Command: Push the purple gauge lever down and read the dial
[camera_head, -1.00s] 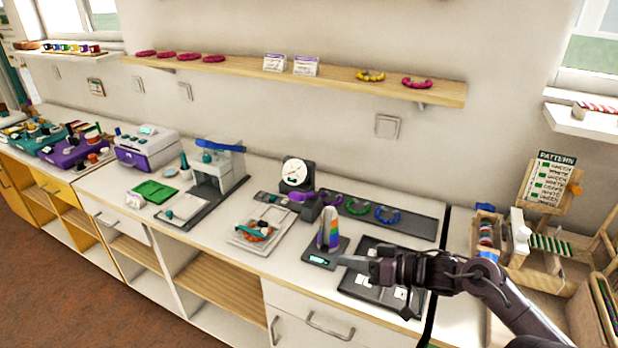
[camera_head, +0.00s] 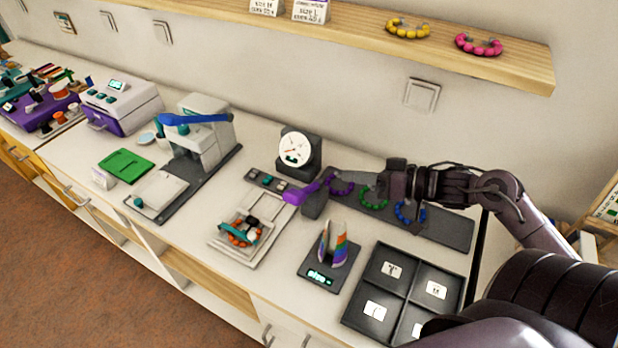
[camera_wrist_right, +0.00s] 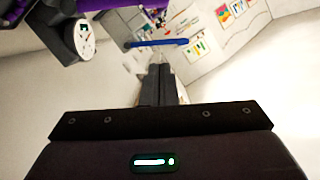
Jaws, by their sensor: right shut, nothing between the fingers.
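The gauge (camera_head: 296,150) has a round white dial on a dark stand at the back of the counter. Its reading is too small to make out. The purple lever (camera_head: 301,193) sticks out in front of it, to the left of a dark block. The dial also shows at the upper left of the right wrist view (camera_wrist_right: 84,40), with a purple part at the top edge. My right gripper (camera_head: 332,181) is shut and empty, its tips just right of the lever's upper end. Whether they touch it I cannot tell. My left gripper is not in view.
A dark strip with purple, green and blue bead rings (camera_head: 372,200) lies beneath my right gripper. In front are a small scale (camera_head: 318,275) with a rainbow piece, a four-part dark tray (camera_head: 385,292) and a bead tray (camera_head: 215,240). A blue-handled press (camera_head: 206,135) stands left.

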